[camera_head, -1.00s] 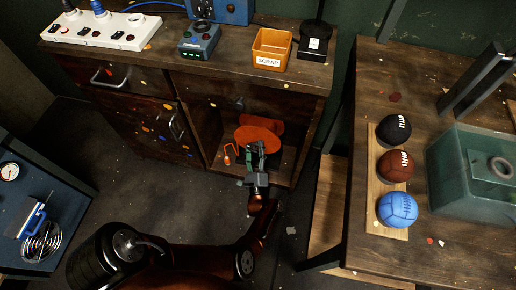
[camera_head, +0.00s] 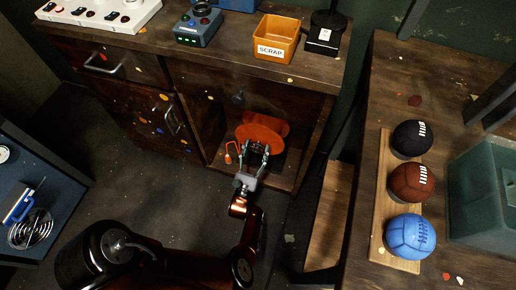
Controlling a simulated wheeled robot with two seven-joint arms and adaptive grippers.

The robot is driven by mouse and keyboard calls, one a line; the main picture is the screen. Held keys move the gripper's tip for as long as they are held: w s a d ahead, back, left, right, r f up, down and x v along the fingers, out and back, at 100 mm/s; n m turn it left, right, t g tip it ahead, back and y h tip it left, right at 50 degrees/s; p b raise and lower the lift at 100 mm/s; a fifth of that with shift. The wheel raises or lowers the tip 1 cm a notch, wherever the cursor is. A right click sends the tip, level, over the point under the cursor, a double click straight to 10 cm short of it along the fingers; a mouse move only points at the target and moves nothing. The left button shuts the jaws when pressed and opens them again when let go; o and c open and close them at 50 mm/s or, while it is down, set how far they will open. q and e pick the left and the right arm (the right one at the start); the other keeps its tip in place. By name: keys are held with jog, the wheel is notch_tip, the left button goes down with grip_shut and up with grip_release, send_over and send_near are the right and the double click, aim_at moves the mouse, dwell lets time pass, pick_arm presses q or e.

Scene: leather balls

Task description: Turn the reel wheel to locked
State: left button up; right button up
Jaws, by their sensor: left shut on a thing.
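The reel wheel (camera_head: 262,134) is an orange-red disc inside the open bay of the wooden cabinet, partly hidden in shadow and by my fingers. My left gripper (camera_head: 254,152) reaches into the bay from the front. Its two fingers are spread apart and shut on the near, lower part of the reel wheel. The exact contact is small and hard to make out. I cannot read any locked marking on the wheel. My right gripper is not in view.
A small orange hooked piece (camera_head: 231,152) hangs left of the wheel. The cabinet top (camera_head: 150,45) holds a yellow SCRAP bin (camera_head: 277,38) and a blue control box (camera_head: 197,27). On the right table, a board bears black (camera_head: 411,139), brown (camera_head: 411,182) and blue (camera_head: 409,237) balls.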

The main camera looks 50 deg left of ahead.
pick_arm(q)
jog(key=shift+w+d+m+t+h, duration=0.15)
jog(key=shift+m+t+h, duration=0.25)
jog(key=shift+m, duration=0.6)
jog(key=o, duration=1)
jog(key=shift+c, duration=0.2)
jog(key=shift+o, duration=1)
jog(key=shift+s, duration=0.2)
jog(key=v, duration=1.1)
jog(key=shift+s+d, duration=0.2)
jog(key=shift+s, duration=0.15)
jog(key=shift+f, duration=0.15)
